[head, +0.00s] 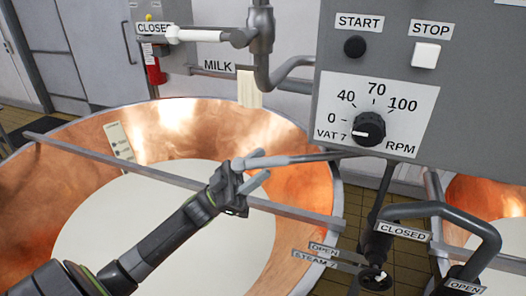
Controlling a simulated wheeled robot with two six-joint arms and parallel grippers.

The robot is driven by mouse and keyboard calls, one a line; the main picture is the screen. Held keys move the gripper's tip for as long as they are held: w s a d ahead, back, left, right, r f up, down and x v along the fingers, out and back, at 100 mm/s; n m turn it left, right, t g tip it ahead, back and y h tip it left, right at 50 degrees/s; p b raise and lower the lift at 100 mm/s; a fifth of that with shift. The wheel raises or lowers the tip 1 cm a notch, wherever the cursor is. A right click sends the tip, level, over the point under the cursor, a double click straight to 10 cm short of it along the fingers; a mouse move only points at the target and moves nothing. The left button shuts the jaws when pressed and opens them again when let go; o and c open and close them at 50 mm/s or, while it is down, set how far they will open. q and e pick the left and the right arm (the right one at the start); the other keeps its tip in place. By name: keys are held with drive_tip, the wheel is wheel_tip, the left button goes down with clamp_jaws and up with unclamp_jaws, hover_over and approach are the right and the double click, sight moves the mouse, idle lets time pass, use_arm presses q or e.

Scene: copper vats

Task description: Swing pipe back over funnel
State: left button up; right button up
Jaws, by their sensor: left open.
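A grey milk pipe (262,45) comes down at the top centre beside the MILK label and bends to the right, where the control box hides its end. A valve with a white handle (200,35) joins it near a CLOSED label. A cream-coloured strip (249,88) hangs below the bend at the vat's far rim. I cannot make out a funnel. My left gripper (275,169) is open above the copper vat (180,118), in front of and below the milk pipe. Its upper finger overlaps a thin grey rod (330,156); I cannot tell whether they touch. My right gripper is not in view.
A grey bar (100,156) lies across the vat of white milk (130,215). The control box (470,90) with knob and buttons fills the upper right. A dark bent pipe (440,211) and a second copper vat (490,195) stand at the right.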

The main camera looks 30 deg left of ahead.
use_arm(q)
drive_tip(key=shift+x, duration=1.1)
clamp_jaws()
